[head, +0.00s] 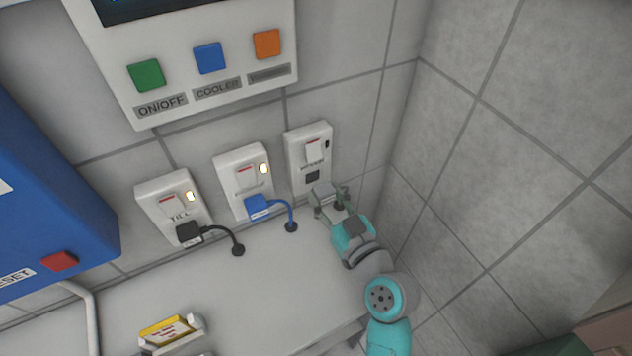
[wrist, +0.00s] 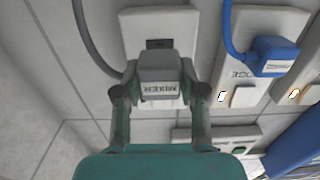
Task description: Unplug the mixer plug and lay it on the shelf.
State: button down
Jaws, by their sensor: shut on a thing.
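The grey mixer plug (head: 323,193), labelled MIXER in the wrist view (wrist: 160,75), sits between the fingers of my gripper (head: 331,201). My gripper is shut on the plug's two sides, as the wrist view also shows (wrist: 158,78). The plug is out of its wall socket (head: 308,150). The dark socket opening is bare above the plug in the head view and also shows in the wrist view (wrist: 159,43). The light shelf (head: 285,285) lies below the sockets. A grey cord (wrist: 92,45) runs at the left in the wrist view.
A blue plug (head: 257,207) and a black plug (head: 189,234) sit in the neighbouring sockets, their cords running to the shelf. A yellow item in a white holder (head: 172,333) stands at the front left. The shelf's middle is clear. A tiled wall (head: 480,160) closes the right side.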

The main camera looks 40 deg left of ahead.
jog(key=shift+v, duration=1.4)
